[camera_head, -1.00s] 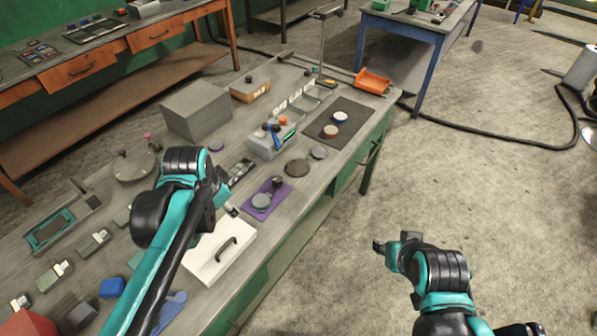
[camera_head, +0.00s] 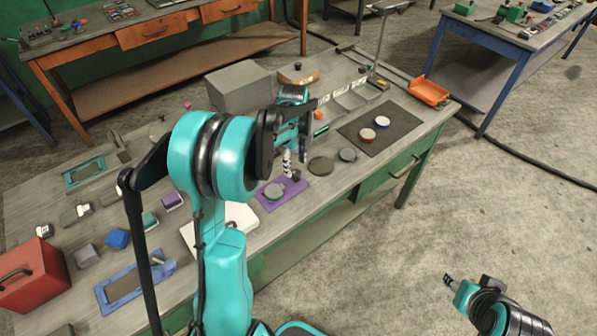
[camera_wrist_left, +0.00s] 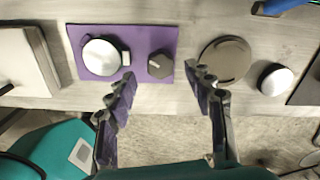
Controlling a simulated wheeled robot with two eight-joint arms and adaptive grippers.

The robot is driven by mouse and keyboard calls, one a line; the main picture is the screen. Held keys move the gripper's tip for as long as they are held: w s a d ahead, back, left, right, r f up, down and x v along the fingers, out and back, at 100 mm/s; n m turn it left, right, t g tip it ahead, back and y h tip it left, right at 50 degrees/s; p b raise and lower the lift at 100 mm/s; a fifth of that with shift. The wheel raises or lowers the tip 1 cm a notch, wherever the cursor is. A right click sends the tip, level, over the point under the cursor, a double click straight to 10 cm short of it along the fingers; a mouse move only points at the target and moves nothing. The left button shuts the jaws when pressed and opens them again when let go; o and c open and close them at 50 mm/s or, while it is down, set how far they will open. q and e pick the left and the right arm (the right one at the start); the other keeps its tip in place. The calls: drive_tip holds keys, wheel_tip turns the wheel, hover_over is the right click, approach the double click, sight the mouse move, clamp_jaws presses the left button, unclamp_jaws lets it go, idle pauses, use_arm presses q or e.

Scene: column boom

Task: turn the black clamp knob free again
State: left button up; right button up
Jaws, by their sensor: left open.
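The black clamp knob (camera_wrist_left: 160,63) is a small dark round knob on a purple plate (camera_wrist_left: 140,45), next to a round silver disc (camera_wrist_left: 102,56). In the head view the purple plate (camera_head: 290,192) lies near the bench's front edge, with the knob (camera_head: 297,174) partly behind my fingers. My left gripper (camera_head: 291,160) is over the plate; in the left wrist view its spread fingers (camera_wrist_left: 159,75) point to either side of the knob. No contact shows. My right gripper (camera_head: 452,282) is out over the floor, too small to tell its state.
A dark flat disc (camera_wrist_left: 225,60) and a smaller silver disc (camera_wrist_left: 275,79) lie right of the plate. A white board (camera_head: 240,220) with a handle lies left of it, partly hidden by my arm.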

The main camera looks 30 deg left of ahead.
sight(295, 172)
use_arm(q)
drive_tip(key=shift+f+b, duration=0.4)
drive_tip(key=shift+f, duration=1.35)
drive_tip(key=c, duration=1.2)
drive_tip(key=shift+o, duration=0.2)
